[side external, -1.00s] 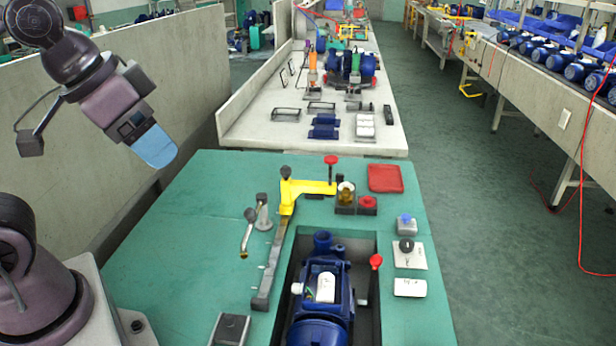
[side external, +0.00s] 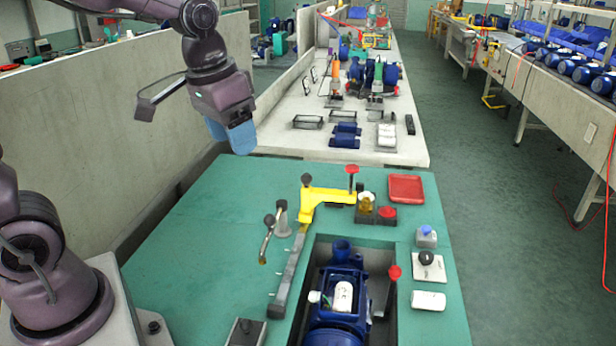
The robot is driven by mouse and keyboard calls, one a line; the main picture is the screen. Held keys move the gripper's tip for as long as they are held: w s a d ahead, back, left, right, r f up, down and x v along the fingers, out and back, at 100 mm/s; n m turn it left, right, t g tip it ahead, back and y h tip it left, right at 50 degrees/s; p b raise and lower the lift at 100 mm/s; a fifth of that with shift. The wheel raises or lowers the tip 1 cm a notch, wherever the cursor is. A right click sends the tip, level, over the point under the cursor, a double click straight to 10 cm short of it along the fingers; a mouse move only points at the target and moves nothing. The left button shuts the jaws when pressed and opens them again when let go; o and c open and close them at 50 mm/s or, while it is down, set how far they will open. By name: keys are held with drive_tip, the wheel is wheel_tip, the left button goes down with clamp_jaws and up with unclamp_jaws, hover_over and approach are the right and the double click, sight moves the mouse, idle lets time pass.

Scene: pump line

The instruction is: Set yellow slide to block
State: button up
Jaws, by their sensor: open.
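The yellow slide (side external: 326,195) is a yellow arm at the far end of a grey rail (side external: 287,277) on the green table. It has a dark knob at its left end and a red-topped post (side external: 352,176) at its right. A small block with a brass-coloured fitting (side external: 366,205) stands just beyond its right end; I cannot tell whether they touch. My gripper (side external: 232,138), with blue fingers, hangs in the air over the table's far left edge, well up and left of the slide. It is open and holds nothing.
A blue pump (side external: 338,305) sits in a recess right of the rail. A bent lever (side external: 268,240) on a grey post stands left of the rail. A red tray (side external: 406,189) and several knobs line the right side. The table's left part is clear.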

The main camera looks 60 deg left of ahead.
drive_tip(key=w+a+f+g, duration=0.1)
drive_tip(key=w+a+f, duration=0.15)
drive_tip(key=w, duration=0.25)
drive_tip(key=w+a+f+g, duration=0.1)
drive_tip(key=w+a, duration=0.2)
drive_tip(key=w, duration=0.2)
drive_tip(key=m, duration=0.1)
approach(306, 174)
wheel_tip(306, 174, down, 10)
drive_tip(key=shift+w+a+f, duration=0.1)
drive_tip(key=shift+w+f, duration=0.05)
drive_tip(key=shift+f, duration=0.1)
drive_tip(key=shift+c, duration=0.2)
clamp_jaws()
